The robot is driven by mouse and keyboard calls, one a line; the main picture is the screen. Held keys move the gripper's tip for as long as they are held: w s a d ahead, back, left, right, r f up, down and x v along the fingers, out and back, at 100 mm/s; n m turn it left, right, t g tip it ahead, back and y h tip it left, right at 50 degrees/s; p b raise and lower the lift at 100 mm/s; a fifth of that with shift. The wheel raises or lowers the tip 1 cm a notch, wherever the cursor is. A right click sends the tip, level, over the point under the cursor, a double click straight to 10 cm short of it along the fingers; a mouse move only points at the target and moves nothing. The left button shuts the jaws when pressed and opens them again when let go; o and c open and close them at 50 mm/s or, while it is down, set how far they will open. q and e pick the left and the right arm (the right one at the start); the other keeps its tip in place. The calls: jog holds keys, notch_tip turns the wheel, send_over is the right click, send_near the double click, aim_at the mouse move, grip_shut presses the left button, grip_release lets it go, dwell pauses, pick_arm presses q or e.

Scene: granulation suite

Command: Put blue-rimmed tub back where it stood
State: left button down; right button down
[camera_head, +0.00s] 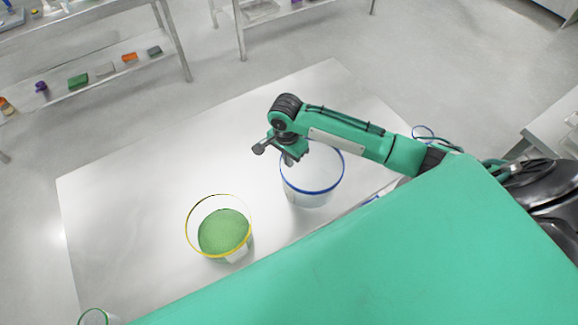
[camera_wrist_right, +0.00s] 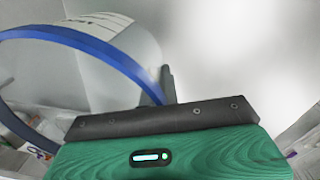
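The blue-rimmed tub (camera_head: 313,190) is clear, looks empty and sits at the right part of the pale table in the head view. My right gripper (camera_head: 287,158) is at its left rim, reaching in from the right over the tub. In the right wrist view the blue rim (camera_wrist_right: 100,52) runs up to the gripper's fingers (camera_wrist_right: 168,86), which are close together at the rim, so the gripper looks shut on it. I cannot tell whether the tub's base touches the table. My left gripper is not in view.
A yellow-rimmed tub (camera_head: 222,232) of green granules stands left of and nearer than the blue-rimmed tub. A green-rimmed container (camera_head: 95,317) is at the lower left edge. The pale table (camera_head: 140,180) is clear at its left and back. Shelving (camera_head: 110,75) stands beyond it.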

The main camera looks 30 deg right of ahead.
aim_at(289, 172)
jog(key=shift+f, duration=0.75)
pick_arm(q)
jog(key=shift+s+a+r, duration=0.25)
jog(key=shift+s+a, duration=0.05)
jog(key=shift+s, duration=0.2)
pick_arm(e)
jog(key=shift+f, duration=2)
pick_arm(q)
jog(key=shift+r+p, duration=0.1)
jog(key=shift+p, duration=0.25)
pick_arm(e)
jog(key=shift+f, duration=0.1)
jog(key=c, duration=1.7)
grip_release()
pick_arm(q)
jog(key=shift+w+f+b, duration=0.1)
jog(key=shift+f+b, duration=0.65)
pick_arm(e)
jog(key=r, duration=1.2)
jog(key=shift+w+a+r, duration=0.15)
jog(key=shift+w, duration=0.1)
jog(key=shift+s, duration=0.1)
